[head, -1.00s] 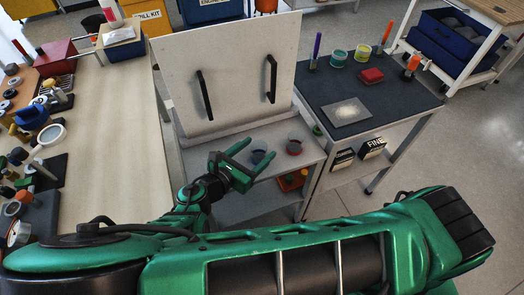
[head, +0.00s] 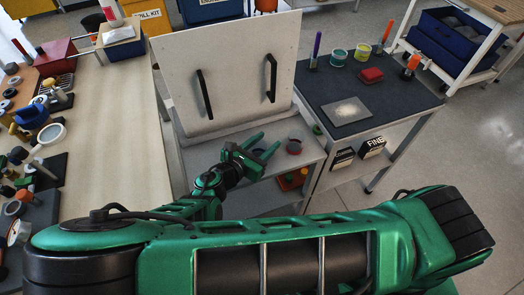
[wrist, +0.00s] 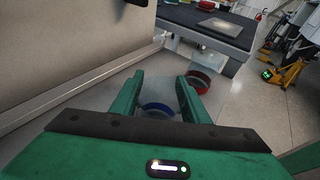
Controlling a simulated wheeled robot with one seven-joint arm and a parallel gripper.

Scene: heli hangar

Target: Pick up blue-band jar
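The blue-band jar (wrist: 157,108) shows in the wrist view between my two open fingers, near the gripper's palm. It looks clear with a blue band, and the palm hides its near part. In the head view my gripper (head: 268,146) reaches over the low grey shelf, and the fingers mostly hide the jar. My gripper also shows in the wrist view (wrist: 160,78), with room between the fingers. I cannot tell whether a finger touches the jar.
An upright white panel with black handles (head: 236,75) stands behind. An orange bin (head: 291,180) sits on the lower shelf.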

